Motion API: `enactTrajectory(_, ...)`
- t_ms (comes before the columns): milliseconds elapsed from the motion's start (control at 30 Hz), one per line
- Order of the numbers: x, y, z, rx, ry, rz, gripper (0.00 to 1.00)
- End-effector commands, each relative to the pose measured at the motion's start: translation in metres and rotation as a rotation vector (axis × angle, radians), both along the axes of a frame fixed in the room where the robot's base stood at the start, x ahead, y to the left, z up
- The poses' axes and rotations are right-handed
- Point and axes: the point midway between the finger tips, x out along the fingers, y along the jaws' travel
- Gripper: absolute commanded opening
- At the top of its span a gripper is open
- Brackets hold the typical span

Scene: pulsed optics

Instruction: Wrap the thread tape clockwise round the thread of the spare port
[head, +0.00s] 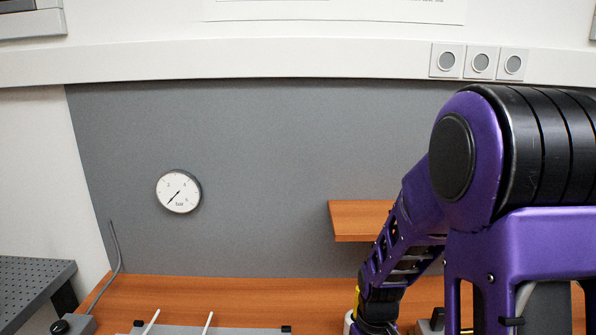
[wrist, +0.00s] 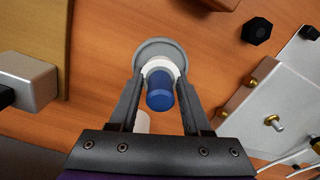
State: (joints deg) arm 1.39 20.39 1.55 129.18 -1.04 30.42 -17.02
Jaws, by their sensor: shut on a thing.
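In the wrist view my gripper (wrist: 159,84) is shut on a small blue-and-white round piece. Its blue cylindrical part (wrist: 160,92) faces the camera, and a white ring (wrist: 159,67) shows behind it between the fingertips. A grey round disc (wrist: 158,46) lies beyond the fingertips; I cannot tell whether the held piece touches it. A metal block (wrist: 270,100) at right has several brass fittings (wrist: 252,82) and a silver stub (wrist: 273,122). I cannot tell which of these is the spare port, nor see any tape on a thread. In the head view my fingertips are out of sight.
A black hexagonal knob (wrist: 257,30) lies on the wooden bench (wrist: 95,130). A silver box (wrist: 27,80) stands at left. White tubes (wrist: 300,157) run at lower right. In the head view a wooden shelf (head: 360,220) and gauge (head: 179,191) are on the grey panel.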

Motion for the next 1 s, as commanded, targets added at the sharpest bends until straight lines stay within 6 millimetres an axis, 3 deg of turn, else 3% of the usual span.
enactTrajectory(600,0.001,0.0,0.043,0.0,-0.002,-0.001,0.0)
enactTrajectory(1000,0.0,0.0,0.047,0.0,0.0,0.0,0.0)
